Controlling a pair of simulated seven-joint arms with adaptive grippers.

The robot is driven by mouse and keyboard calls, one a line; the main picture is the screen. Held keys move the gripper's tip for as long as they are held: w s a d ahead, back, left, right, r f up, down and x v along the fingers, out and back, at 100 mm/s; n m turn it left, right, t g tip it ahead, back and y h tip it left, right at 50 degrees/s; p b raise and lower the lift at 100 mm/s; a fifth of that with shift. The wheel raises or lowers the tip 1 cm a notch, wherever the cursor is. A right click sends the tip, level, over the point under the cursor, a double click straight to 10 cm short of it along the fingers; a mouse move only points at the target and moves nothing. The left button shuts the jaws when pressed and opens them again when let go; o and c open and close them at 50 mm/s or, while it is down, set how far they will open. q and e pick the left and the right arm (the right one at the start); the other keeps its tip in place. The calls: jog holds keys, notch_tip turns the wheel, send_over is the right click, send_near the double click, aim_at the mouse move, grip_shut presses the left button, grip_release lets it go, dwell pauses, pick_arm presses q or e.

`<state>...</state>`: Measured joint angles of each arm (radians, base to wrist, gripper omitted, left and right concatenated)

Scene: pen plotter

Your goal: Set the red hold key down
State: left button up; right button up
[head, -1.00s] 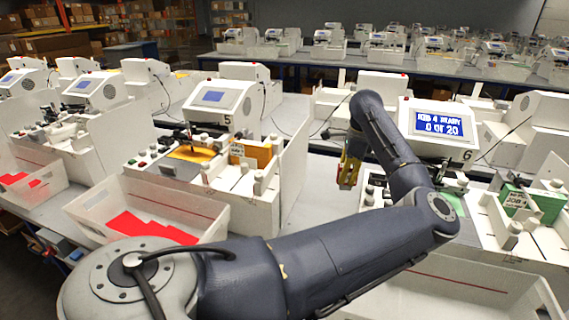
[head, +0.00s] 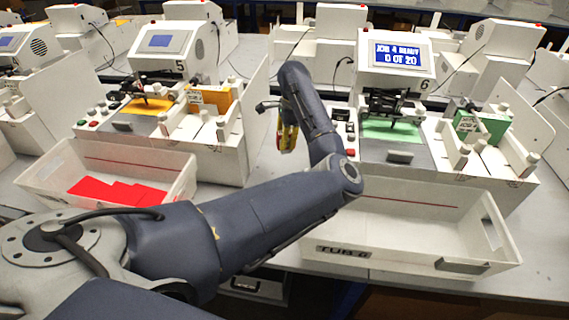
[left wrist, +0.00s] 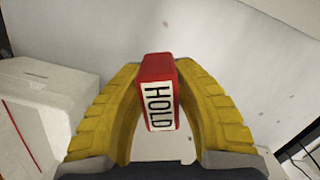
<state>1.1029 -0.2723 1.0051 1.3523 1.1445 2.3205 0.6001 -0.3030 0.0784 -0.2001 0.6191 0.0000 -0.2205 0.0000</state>
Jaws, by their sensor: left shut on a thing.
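The red hold key (left wrist: 158,70) is a red block with a white label reading HOLD in the left wrist view. My left gripper (head: 287,138) has its yellow fingers shut on the key, one on each side. In the left wrist view, a pale surface lies behind the key; I cannot tell whether the key touches it. In the head view the gripper hangs between plotter 5 and plotter 6, and the key is only a small red patch there. My right gripper is not in view.
Plotter 6 (head: 397,52), its screen reading JOB 4 READY, 0 OF 20, stands right of the gripper, with a white tub (head: 400,215) in front. Plotter 5 (head: 165,45) stands to the left, with a white tub of red sheets (head: 60,160) in front. Upright white panels flank the stations.

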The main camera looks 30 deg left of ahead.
pick_arm(q)
jog(key=shift+f, duration=5.2)
jog(key=shift+f, duration=0.2)
jog(key=o, duration=1.1)
jog(key=shift+c, duration=0.2)
jog(key=r, duration=0.8)
jog(key=w+d+r, duration=0.1)
jog(key=r, duration=0.3)
jog(key=shift+r, duration=0.15)
